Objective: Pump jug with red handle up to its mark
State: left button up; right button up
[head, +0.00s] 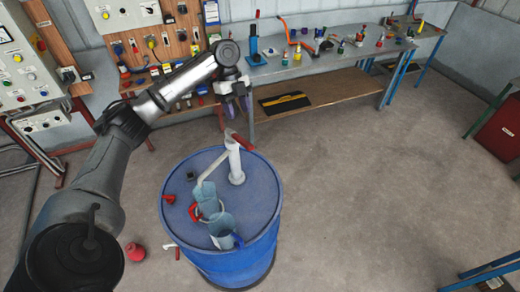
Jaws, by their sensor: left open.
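A blue drum (263,205) stands on the floor with a white hand pump (236,168) upright on its lid. The pump's red lever grip (243,142) is at its top, and its spout slopes down left toward the jugs. A clear bluish jug with a red handle (207,193) stands on the lid by the spout's end. A second clear jug with a blue handle (222,228) stands in front of it, close by. Any mark or liquid level is too small to tell. My left gripper (236,108) is open and empty, above and behind the lever grip. My right gripper is out of view.
A red funnel-like piece (168,199) and a small dark cap (190,176) lie on the lid's left. A red object (135,252) is on the floor left of the drum. A workbench (320,65) with tools stands behind.

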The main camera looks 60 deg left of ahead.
aim_at(244, 141)
pick_arm(q)
jog(key=d+f+m, duration=0.1)
jog(key=f, duration=0.2)
jog(key=d+f+m+p, duration=0.1)
jog(key=d+f, duration=0.1)
jog(key=f, duration=0.2)
jog(key=s+d+f+p, duration=0.1)
jog(key=f, duration=0.3)
jog(key=shift+d+f+m, duration=0.1)
jog(key=shift+d+m, duration=0.25)
jog(key=shift+m, duration=0.05)
jog(key=shift+p+x, duration=0.35)
jog(key=shift+x, duration=0.5)
grip_shut()
